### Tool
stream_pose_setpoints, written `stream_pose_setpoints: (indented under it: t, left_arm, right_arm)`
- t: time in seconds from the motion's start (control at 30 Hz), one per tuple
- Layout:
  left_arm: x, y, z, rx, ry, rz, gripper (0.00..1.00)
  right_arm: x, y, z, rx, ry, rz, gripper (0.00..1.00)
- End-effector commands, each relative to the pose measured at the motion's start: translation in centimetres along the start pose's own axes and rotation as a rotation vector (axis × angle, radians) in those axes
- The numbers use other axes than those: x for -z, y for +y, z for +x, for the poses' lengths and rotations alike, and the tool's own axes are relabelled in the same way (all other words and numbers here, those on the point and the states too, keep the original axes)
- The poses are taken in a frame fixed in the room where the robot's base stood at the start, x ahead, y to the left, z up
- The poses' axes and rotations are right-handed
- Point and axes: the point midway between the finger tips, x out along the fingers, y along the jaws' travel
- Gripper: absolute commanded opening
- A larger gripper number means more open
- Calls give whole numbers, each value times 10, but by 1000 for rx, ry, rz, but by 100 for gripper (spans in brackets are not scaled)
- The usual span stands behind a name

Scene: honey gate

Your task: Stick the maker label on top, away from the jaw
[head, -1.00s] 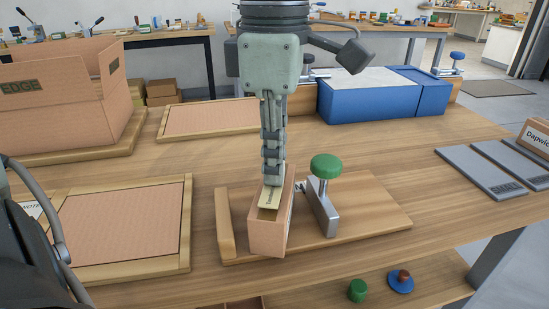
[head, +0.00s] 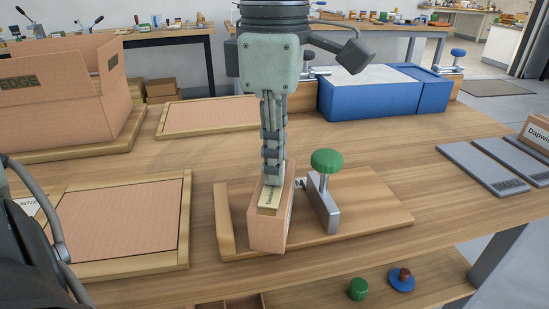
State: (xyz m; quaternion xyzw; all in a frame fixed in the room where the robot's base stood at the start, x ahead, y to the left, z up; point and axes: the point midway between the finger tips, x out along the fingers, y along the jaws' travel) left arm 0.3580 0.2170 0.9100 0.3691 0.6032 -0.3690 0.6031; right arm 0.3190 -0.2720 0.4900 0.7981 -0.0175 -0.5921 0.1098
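My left gripper (head: 272,180) points down over the small tan carton (head: 266,236), its fingers close together and seen nearly edge-on. The cream maker label (head: 269,198) with small print sticks out from the fingertips, at the top of the carton. The fingertips hide its far end, and I cannot tell whether it lies flat on the carton. The carton stands on a wooden board (head: 370,208), beside a grey metal jaw (head: 324,207) with a green knob (head: 327,161) on its right. My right gripper is not in view.
A wooden stop (head: 224,222) is left of the carton. Framed pads (head: 120,220) and a large open box (head: 55,115) lie left. A blue case (head: 375,95) stands behind, grey plates (head: 492,165) right. A green cap (head: 358,289) sits on the lower shelf.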

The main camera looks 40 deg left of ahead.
Motion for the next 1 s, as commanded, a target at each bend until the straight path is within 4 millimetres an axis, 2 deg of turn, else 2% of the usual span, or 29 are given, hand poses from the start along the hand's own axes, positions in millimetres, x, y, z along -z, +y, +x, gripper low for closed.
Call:
stream_pose_setpoints:
  t: [0.43,0.5,0.63,1.0]
  left_arm:
    - [0,0,1,1,0,0,0]
    - [0,0,1,1,0,0,12]
    - [0,0,1,1,0,0,29]
    - [0,0,-4,-1,-1,-1,29]
  right_arm:
    - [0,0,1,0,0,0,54]
    - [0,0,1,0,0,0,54]
    - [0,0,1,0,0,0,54]
    - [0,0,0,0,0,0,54]
